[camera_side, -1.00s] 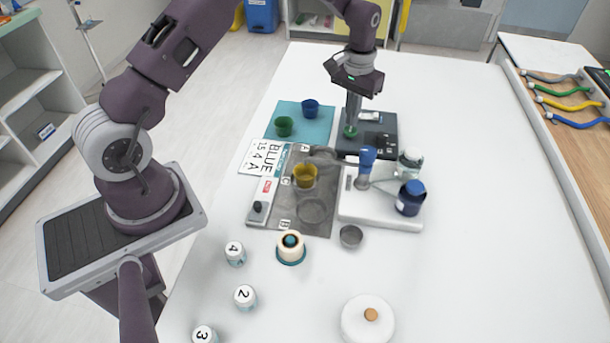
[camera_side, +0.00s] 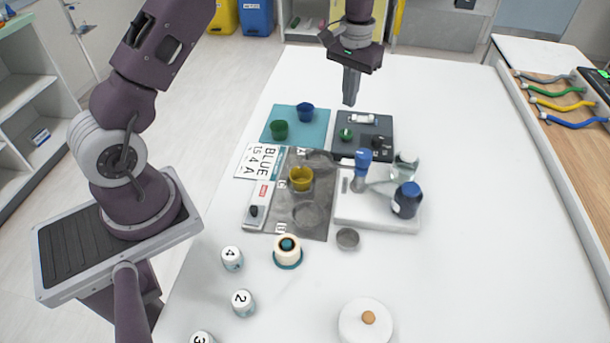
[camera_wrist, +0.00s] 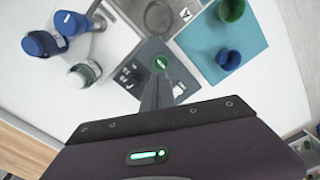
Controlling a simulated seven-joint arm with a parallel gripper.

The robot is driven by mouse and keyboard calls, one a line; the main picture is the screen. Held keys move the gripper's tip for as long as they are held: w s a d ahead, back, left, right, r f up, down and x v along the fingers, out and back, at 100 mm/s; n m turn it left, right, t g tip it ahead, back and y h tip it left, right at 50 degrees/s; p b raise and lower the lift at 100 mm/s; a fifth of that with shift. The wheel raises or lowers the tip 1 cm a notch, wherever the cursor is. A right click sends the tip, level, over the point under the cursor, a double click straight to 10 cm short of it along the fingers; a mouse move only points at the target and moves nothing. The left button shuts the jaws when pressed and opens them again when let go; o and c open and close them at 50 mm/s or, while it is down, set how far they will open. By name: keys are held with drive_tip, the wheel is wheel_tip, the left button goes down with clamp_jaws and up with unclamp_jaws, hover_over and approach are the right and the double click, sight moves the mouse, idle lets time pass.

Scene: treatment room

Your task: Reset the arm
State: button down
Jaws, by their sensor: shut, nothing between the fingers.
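My gripper (camera_side: 350,98) is shut and empty, pointing down in the air above the dark square plate (camera_side: 375,122) at the back of the table.
A teal mat (camera_side: 292,124) holds a green cup (camera_side: 279,130) and a blue cup (camera_side: 305,112). A grey mat (camera_side: 320,215) carries a yellow cup (camera_side: 301,178). A white base (camera_side: 375,211) holds bottles. Numbered vials (camera_side: 243,302) stand in front. The right side of the table is clear.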

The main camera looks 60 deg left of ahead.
drive_tip(key=s+d+r+m+t, duration=0.1)
drive_tip(key=s+d+r+t, duration=0.15)
drive_tip(key=s+r, duration=0.6)
drive_tip(key=s+d+r+m+t, duration=0.1)
drive_tip(key=s+d+r, duration=0.3)
drive_tip(key=s+r, duration=0.4)
drive_tip(key=s+d+m+t, duration=0.1)
drive_tip(key=s+d+t, duration=0.1)
drive_tip(key=s, duration=1.5)
drive_tip(key=shift+d, duration=0.2)
drive_tip(key=c, duration=2.1)
unclamp_jaws()
